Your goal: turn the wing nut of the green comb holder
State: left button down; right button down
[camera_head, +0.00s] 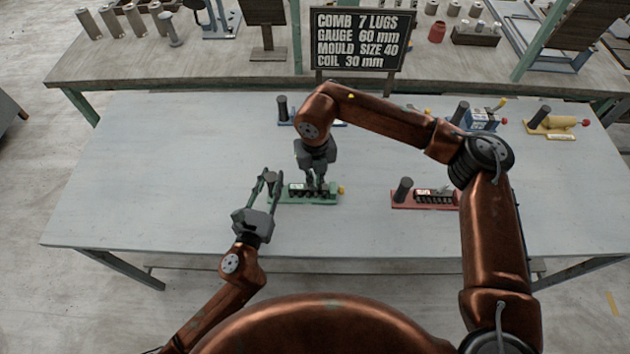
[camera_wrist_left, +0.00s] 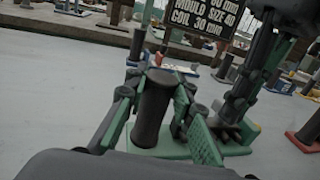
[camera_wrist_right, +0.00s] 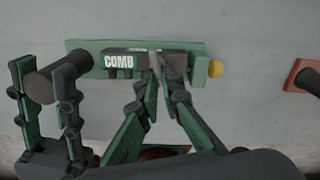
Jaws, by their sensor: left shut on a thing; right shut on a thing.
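The green comb holder (camera_head: 328,198) lies near the front middle of the table, with a dark block labelled COMB (camera_wrist_right: 118,60) on its base and a yellow knob (camera_wrist_right: 216,69) at its right end. My left gripper (camera_head: 268,176) is shut on the holder's dark upright post (camera_wrist_left: 152,108), one finger on each side. My right gripper (camera_head: 318,188) reaches down from above, its fingers closed around a small grey piece on the block, which looks like the wing nut (camera_wrist_right: 154,62). The fingers hide part of that piece, so its angle is hard to read.
A red holder (camera_head: 400,202) stands to the right, partly behind my right arm. Blue (camera_head: 284,118) and yellow (camera_head: 552,128) holders stand further back. A sign (camera_head: 360,40) stands at the back edge. The left part of the table (camera_head: 150,180) is clear.

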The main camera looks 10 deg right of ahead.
jog(key=n, duration=0.5)
jog(key=shift+w+d, duration=0.15)
jog(key=shift+d, duration=0.15)
jog(key=n, duration=0.5)
jog(key=shift+w+d+n, duration=0.2)
jog(key=shift+w+n, duration=0.05)
jog(key=shift+n, duration=0.15)
jog(key=n, duration=0.5)
jog(key=shift+w, duration=0.3)
jog(key=n, duration=0.5)
jog(key=shift+w, duration=0.25)
jog(key=shift+n, duration=0.5)
jog(key=c, duration=2.1)
grip_release()
